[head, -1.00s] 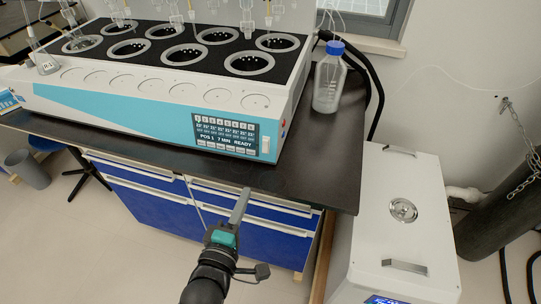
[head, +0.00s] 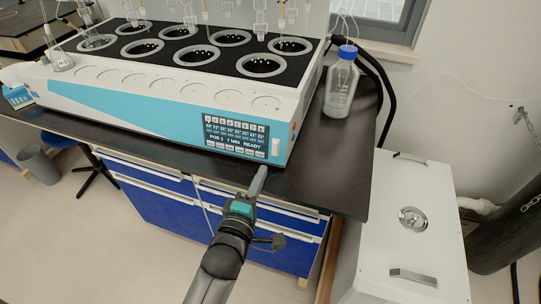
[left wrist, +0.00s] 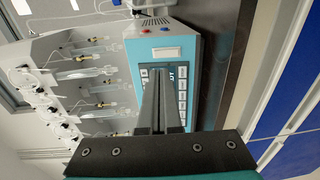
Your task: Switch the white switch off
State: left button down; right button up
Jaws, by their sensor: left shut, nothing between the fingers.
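The white switch (head: 276,147) is a small upright rectangle on the blue front of the distiller (head: 120,102), right of the dark display (head: 236,134). In the left wrist view the switch (left wrist: 167,52) shows as a pale rectangle just beyond my fingertips. My left gripper (head: 263,170) is shut and empty, its tip a little below and left of the switch in the head view. In the left wrist view the shut fingers (left wrist: 163,75) cover part of the display. I cannot tell whether the tip touches the front. My right gripper is not in view.
The distiller stands on a black bench (head: 345,180) above blue drawers (head: 265,222). A blue-capped bottle (head: 341,85) stands right of it. A white box (head: 410,245) with handles is at the right. A narrow strip of bench in front is clear.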

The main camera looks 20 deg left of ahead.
aim_at(274, 146)
pick_arm(q)
jog(key=w, duration=0.4)
jog(key=w+b, duration=0.1)
jog(key=w, duration=0.2)
jog(key=shift+w+f, duration=0.2)
jog(key=shift+w, duration=0.2)
